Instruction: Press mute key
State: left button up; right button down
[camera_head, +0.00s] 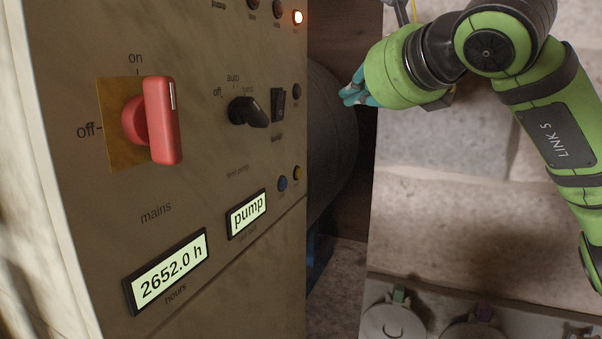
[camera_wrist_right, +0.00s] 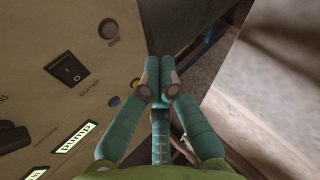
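The beige control panel (camera_head: 200,120) fills the left of the head view. My left gripper is not in view.
A black rocker switch (camera_head: 278,104) and black selector knob (camera_head: 249,112) lie left of the button. Blue (camera_head: 282,184) and yellow (camera_head: 297,173) buttons lie below. A red mains handle (camera_head: 162,120) juts out. A dark drum (camera_head: 332,140) stands behind.

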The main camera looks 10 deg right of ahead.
aim_at(299, 173)
dwell(0.7)
jog(key=s+d+f+n+g+p, duration=0.2)
jog(key=d+f+n+p, duration=0.1)
jog(key=f, duration=0.9)
jog(key=shift+d+f+y+p, duration=0.15)
jog(key=shift+f+y+p, duration=0.2)
jog(key=shift+p, duration=0.15)
jog(key=shift+w, duration=0.1)
jog(key=w+a+p, duration=0.2)
jog(key=w+a, duration=0.3)
jog(key=a, duration=0.2)
jog(key=shift+a+p, duration=0.15)
jog(key=shift+p, duration=0.25)
dwell(0.6)
